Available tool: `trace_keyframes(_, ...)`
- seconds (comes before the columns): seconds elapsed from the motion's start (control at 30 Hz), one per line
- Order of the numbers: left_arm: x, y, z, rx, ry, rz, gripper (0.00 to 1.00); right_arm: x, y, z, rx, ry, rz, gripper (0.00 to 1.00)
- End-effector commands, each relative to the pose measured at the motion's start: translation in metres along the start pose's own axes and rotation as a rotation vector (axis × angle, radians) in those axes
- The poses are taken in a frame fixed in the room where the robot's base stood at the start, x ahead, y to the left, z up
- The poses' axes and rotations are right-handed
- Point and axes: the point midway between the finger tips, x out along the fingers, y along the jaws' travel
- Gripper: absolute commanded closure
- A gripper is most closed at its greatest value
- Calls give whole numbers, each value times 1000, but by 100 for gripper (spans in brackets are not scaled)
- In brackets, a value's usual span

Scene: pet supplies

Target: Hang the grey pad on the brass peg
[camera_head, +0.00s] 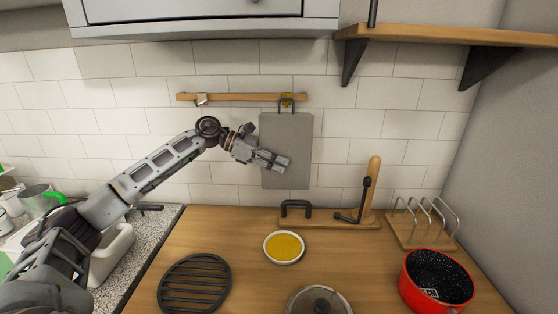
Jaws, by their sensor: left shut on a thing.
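The grey pad (300,128) is a flat upright rectangle with a dark loop at its top, in front of the tiled wall. The brass peg (287,97) is on the wooden rail (240,97) directly above the pad. The dark loop overlaps the peg in the picture; I cannot tell whether the peg passes through it. My left gripper (284,163) reaches in from the left and is shut on the grey pad, covering part of its lower middle. My right gripper is not in view.
A silver hook (201,99) is at the rail's left. Below are a wooden stand (375,180) with a black lever, a wire rack (425,225), a red pot (435,280), a yellow dish (284,247), a glass lid (320,302) and a black grate (195,285). A shelf (450,35) overhangs at right.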

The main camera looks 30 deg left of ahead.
Motion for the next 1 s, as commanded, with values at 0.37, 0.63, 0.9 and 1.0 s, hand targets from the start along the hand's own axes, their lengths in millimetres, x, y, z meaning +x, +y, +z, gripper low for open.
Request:
trace_keyframes(0.37,0,12,1,1,-1,0,100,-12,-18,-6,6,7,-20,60)
trace_keyframes(0.63,2,21,-5,2,-1,0,100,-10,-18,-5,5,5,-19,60)
trace_keyframes(0.9,4,25,-8,2,-1,-1,100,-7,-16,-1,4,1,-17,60)
trace_keyframes(1.0,4,26,-9,2,0,0,100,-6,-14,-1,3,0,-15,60)
